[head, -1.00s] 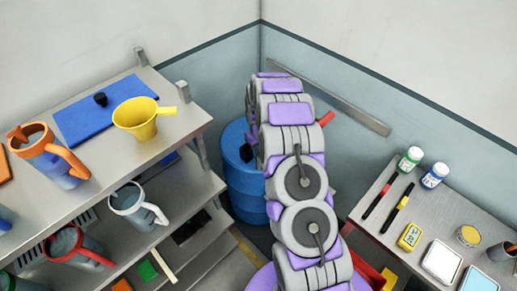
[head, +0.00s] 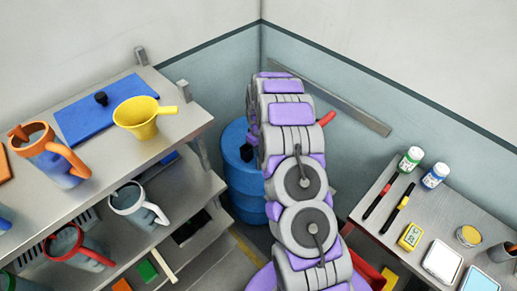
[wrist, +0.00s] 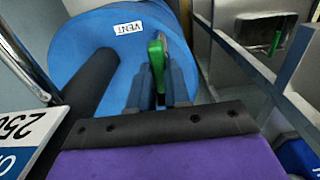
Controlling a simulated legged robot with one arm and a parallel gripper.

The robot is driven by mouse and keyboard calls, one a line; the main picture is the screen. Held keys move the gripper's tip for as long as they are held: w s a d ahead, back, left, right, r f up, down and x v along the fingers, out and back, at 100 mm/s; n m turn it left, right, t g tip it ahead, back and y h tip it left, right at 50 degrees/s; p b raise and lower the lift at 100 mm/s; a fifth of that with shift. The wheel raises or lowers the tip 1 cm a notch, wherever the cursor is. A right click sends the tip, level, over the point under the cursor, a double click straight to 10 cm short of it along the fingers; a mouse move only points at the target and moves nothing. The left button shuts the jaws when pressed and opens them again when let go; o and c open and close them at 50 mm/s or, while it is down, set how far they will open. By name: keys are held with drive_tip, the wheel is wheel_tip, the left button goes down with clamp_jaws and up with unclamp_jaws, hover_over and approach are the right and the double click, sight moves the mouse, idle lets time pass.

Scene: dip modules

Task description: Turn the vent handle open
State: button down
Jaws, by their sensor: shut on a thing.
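The blue drum (head: 240,185) stands in the corner behind my arm in the head view. Its blue top (wrist: 85,45) fills the upper left of the wrist view, with a white VENT label (wrist: 127,27). The green vent handle (wrist: 157,52) stands beside the label. My gripper (wrist: 160,75) is shut on this handle, with a dark finger on each side. The handle's lower part is hidden between the fingers. In the head view my arm hides the gripper and handle.
A black cylinder (wrist: 92,80) rises left of the gripper. A white label plate (wrist: 30,135) is at lower left. A metal shelf (head: 85,170) with jugs stands left of my arm, and a metal table (head: 385,225) stands right. A red part (head: 327,118) shows beside my arm.

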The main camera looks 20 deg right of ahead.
drive_tip(key=c, duration=1.1)
unclamp_jaws()
drive_tip(key=shift+d, duration=0.1)
drive_tip(key=shift+r+p, duration=0.5)
drive_tip(key=shift+r, duration=8.15)
